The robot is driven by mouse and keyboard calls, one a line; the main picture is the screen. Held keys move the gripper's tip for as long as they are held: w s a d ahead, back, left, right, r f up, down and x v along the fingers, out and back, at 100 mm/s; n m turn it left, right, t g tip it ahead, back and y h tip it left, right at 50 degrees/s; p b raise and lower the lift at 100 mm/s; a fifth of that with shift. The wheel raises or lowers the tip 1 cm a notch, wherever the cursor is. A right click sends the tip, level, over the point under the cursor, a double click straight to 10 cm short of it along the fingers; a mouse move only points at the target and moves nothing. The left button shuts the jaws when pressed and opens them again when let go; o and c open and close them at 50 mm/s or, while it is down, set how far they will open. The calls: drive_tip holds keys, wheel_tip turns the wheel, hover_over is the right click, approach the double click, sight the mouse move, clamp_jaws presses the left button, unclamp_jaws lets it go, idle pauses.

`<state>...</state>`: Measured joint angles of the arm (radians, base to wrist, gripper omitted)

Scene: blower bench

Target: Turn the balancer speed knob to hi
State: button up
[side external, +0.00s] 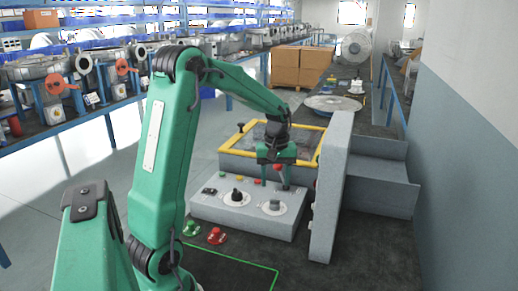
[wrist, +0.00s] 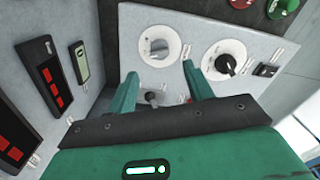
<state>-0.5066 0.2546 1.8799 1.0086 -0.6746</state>
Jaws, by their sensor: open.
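A sloped grey control panel (side external: 222,213) carries two knobs on round white dials. One is a grey knob (side external: 274,205), which also shows in the wrist view (wrist: 159,47). The other is a black knob (side external: 237,196), which also shows in the wrist view (wrist: 226,65). Dial lettering is too small to read, so I cannot tell which is the balancer speed knob or its setting. My gripper (wrist: 160,70) is open and empty above the panel. In the wrist view, the grey knob lies just beyond the gap between the fingertips, apparently untouched.
A small lever (wrist: 152,97) shows between my fingers. A black switch (wrist: 266,69) is beside the black knob. Green (side external: 191,228) and red (side external: 216,236) buttons lie in front of the panel. A tall grey wall (side external: 332,190) closes its right side, with red displays (wrist: 48,80) on it.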

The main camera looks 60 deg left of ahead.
sight(275, 200)
drive_tip(key=shift+f, duration=0.1)
drive_tip(key=shift+f, duration=3.8)
drive_tip(key=c, duration=1)
